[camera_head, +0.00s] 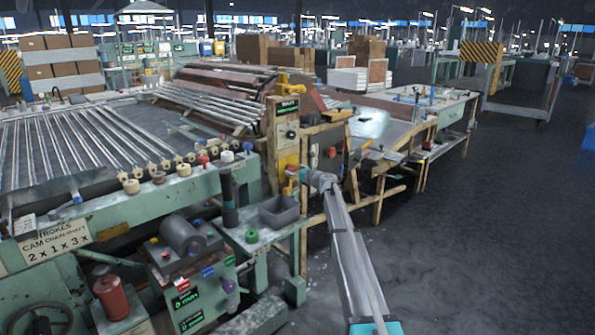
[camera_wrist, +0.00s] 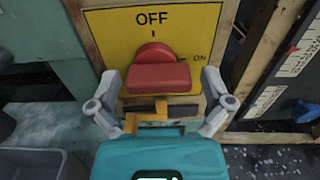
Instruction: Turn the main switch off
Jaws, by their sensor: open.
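The main switch (camera_wrist: 158,76) is a red knob with a wide block-like handle on a yellow plate (camera_wrist: 110,30). The plate reads OFF at the top and ON at the right. The handle's broad face lies nearly level in the wrist view; I cannot tell for sure which mark it is set to. My gripper (camera_wrist: 160,88) is open, with one finger on each side of the handle and gaps visible. In the head view my gripper (camera_head: 308,177) is at the yellow switch panel (camera_head: 287,160), partly covering the red switch.
A wooden frame (camera_wrist: 258,50) stands right of the plate. A grey bin (camera_head: 278,211) sits on the green bench left of my arm. A machine with glass tubes (camera_head: 60,150) fills the left. The floor (camera_head: 490,220) at right is clear.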

